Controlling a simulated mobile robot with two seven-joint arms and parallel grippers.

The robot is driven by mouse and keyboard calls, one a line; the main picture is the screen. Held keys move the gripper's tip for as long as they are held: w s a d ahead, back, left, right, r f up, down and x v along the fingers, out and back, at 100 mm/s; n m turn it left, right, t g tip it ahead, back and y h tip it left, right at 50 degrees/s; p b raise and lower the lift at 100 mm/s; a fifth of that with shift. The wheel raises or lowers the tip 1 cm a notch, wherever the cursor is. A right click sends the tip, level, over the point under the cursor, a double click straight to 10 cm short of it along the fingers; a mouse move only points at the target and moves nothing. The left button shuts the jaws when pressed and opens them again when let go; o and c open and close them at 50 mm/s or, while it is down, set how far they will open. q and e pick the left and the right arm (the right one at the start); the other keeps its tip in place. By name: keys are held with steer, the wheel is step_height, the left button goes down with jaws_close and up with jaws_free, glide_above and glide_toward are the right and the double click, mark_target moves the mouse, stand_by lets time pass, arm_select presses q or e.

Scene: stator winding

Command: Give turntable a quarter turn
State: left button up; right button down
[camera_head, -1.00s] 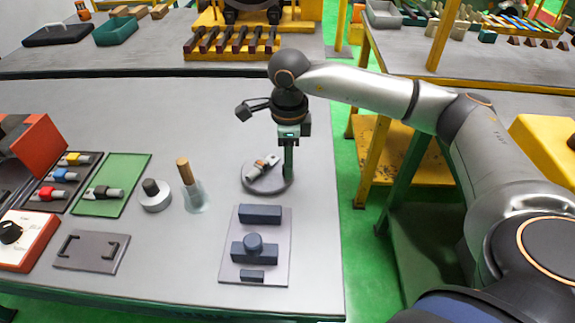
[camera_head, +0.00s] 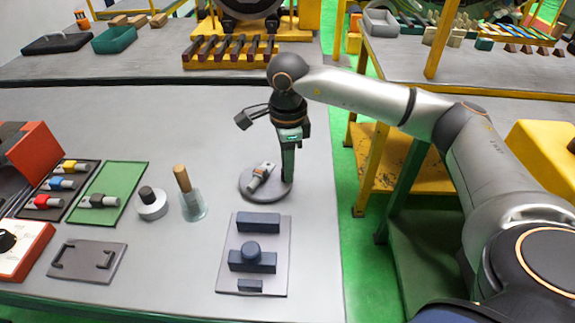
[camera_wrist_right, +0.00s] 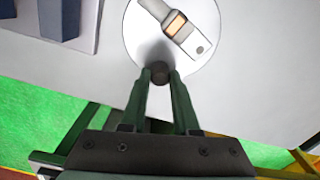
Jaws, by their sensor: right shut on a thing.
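The turntable (camera_head: 249,187) is a round grey disc on the bench; it also shows in the wrist view (camera_wrist_right: 146,40). A grey cylindrical part with an orange band (camera_head: 262,175) lies on it, and this part also shows in the wrist view (camera_wrist_right: 178,25). My right gripper (camera_head: 288,180) reaches down at the disc's right edge. In the wrist view its green fingers (camera_wrist_right: 160,80) are shut on a dark round knob (camera_wrist_right: 159,69) at the disc's rim. The fingers hide part of the knob. My left gripper is not in view.
A plate with dark blue blocks (camera_head: 227,275) lies just in front of the turntable. A glass with a wooden-handled tool (camera_head: 193,205) and a white round pot (camera_head: 152,207) stand to the left. A green mat (camera_head: 120,180) lies further left. The bench's right edge is close to the turntable.

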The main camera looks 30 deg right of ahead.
steer(key=c, duration=0.7)
jaws_free()
steer(key=shift+o, duration=0.2)
step_height(320, 180, up, 13)
steer(key=shift+f+p, duration=0.2)
steer(key=shift+p, duration=0.1)
